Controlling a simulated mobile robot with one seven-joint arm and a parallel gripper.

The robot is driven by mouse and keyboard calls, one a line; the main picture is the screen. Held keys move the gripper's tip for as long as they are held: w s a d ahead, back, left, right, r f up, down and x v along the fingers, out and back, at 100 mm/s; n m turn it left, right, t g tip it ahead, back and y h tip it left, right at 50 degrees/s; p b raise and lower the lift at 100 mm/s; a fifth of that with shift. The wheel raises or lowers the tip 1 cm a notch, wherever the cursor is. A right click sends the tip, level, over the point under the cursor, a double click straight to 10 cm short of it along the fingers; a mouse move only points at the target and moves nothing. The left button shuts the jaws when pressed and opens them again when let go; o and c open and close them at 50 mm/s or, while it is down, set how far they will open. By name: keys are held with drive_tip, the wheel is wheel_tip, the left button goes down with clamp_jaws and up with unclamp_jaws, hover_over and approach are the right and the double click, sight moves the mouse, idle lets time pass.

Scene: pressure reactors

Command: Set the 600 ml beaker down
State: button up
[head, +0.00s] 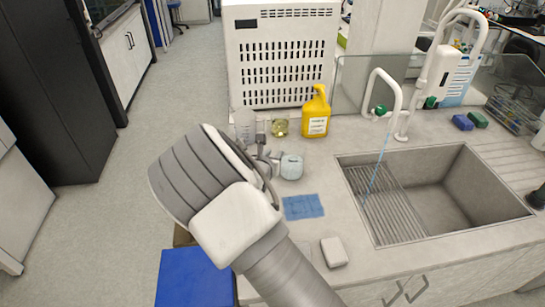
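A clear beaker (244,122), the larger of two glass vessels in view, stands or is held at the back left of the counter, partly behind my wrist. It looks like the 600 ml beaker, but I cannot read its marking. My gripper (262,142) is small and largely hidden by my own arm, close to the beaker's lower right side. I cannot tell whether its fingers touch the beaker or whether the beaker's base rests on the counter (365,150).
A small vessel with yellowish content (280,127) and a yellow pump bottle (316,112) stand right of the beaker. A white vented cabinet (280,55) rises behind. A blue cloth (303,206) and white block (334,252) lie in front. A sink (465,190) is at right.

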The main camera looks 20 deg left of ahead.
drive_tip(key=shift+v, duration=0.85)
drive_tip(key=d+r+m+g+h, duration=0.1)
drive_tip(key=d+r+m+h, duration=0.1)
drive_tip(key=d+r+m, duration=0.4)
drive_tip(key=d+r+m+g+h, duration=0.1)
drive_tip(key=d+r+m+h, duration=0.2)
drive_tip(key=d, duration=0.6)
drive_tip(key=d+r+m+g+h, duration=0.1)
drive_tip(key=d+r+m, duration=0.3)
drive_tip(key=d+m, duration=0.25)
drive_tip(key=s+d+r+m+g, duration=0.4)
drive_tip(key=s+d+r+m, duration=0.2)
drive_tip(key=s+d+m, duration=0.45)
drive_tip(key=s+d+r+m+y, duration=0.1)
drive_tip(key=s+m, duration=0.4)
drive_tip(key=s, duration=0.6)
drive_tip(key=s+d+r+m+y, duration=0.1)
drive_tip(key=s+r+m+y, duration=0.2)
drive_tip(key=s, duration=0.7)
drive_tip(key=m+y, duration=0.1)
drive_tip(key=m, duration=0.1)
drive_tip(key=shift+s+d+r+m+g+y, duration=0.2)
drive_tip(key=shift+s+d+m+g+y, duration=0.1)
drive_tip(key=shift+s+m, duration=0.1)
